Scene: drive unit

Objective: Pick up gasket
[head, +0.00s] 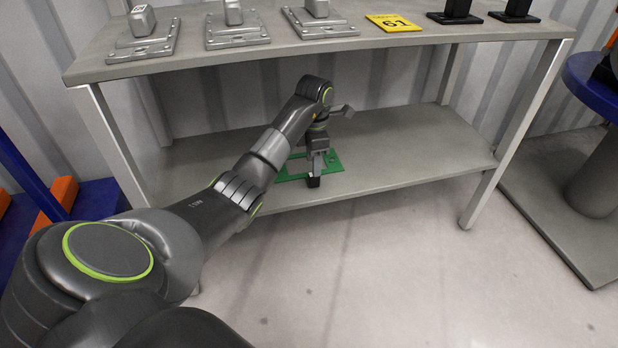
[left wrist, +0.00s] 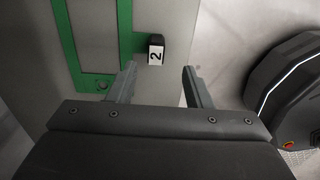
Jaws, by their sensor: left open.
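The green gasket (head: 335,161), a flat frame, lies on the lower shelf near its front edge. My left gripper (head: 314,174) points down over it and hides part of it. In the left wrist view, the gasket (left wrist: 66,38) runs along the left and top, left of the jaws. My left gripper (left wrist: 159,70) is open, with nothing seen between its fingers. A small black block (left wrist: 156,42) with a white label "2" shows just beyond the fingertips beside the gasket's edge. I cannot tell whether it is joined to the gasket. My right gripper is not in view.
The lower shelf (head: 415,145) is bare to the right of the gasket. The upper shelf (head: 262,47) passes above my forearm and carries grey metal parts (head: 237,30), a yellow plate (head: 393,22) and black parts (head: 456,14). A table leg (head: 515,135) stands at the right.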

